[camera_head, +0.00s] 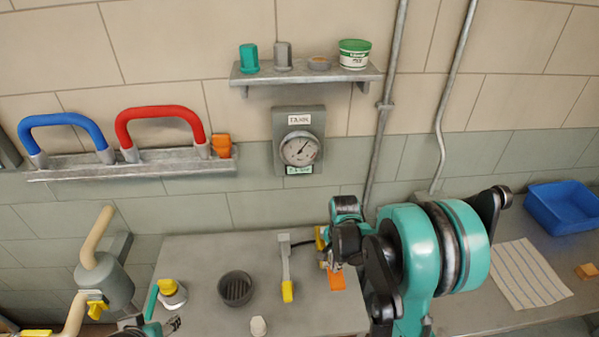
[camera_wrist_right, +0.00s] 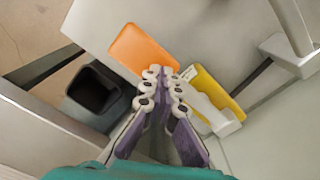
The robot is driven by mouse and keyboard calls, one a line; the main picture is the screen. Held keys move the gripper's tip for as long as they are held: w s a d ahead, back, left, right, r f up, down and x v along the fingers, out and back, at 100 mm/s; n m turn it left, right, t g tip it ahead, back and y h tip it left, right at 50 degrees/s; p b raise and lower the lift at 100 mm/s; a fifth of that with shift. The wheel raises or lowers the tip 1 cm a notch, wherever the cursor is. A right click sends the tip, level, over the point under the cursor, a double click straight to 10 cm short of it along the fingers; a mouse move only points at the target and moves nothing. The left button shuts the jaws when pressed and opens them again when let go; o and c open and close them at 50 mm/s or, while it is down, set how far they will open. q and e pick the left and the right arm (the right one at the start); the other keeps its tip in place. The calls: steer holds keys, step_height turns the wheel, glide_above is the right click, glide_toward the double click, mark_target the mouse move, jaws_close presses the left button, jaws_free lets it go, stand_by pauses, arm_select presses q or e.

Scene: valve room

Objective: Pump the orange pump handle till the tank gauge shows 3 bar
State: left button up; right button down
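The tank gauge (camera_head: 299,149) hangs on the wall under a label. Its needle points up and to the right; the numbers are too small to read. A flat orange piece (camera_head: 337,280), which looks like the pump handle's grip, shows beside my right gripper (camera_head: 337,262). In the wrist view the orange piece (camera_wrist_right: 143,48) lies just beyond the fingertips of my right gripper (camera_wrist_right: 161,74). Those fingers are closed together, and I see nothing clearly held between them. My left gripper (camera_head: 171,325) shows only partly at the bottom left, its opening unclear.
A yellow part (camera_wrist_right: 217,92) lies close right of the right fingers. The bench holds a grey lever with a yellow tip (camera_head: 286,275), a dark cup (camera_head: 236,288) and a yellow-topped piece (camera_head: 171,293). A blue bin (camera_head: 565,207) and striped cloth (camera_head: 520,275) lie right.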

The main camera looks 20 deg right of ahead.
step_height(320, 180, up, 9)
steer(key=p, duration=0.6)
steer(key=shift+f, duration=0.15)
steer(key=shift+f, duration=0.1)
stand_by(0.8)
step_height(320, 180, down, 9)
steer(key=b, duration=0.7)
steer(key=shift+b, duration=0.4)
steer(key=shift+r, duration=0.2)
step_height(320, 180, up, 9)
steer(key=p, duration=0.6)
steer(key=shift+p, duration=0.35)
stand_by(0.5)
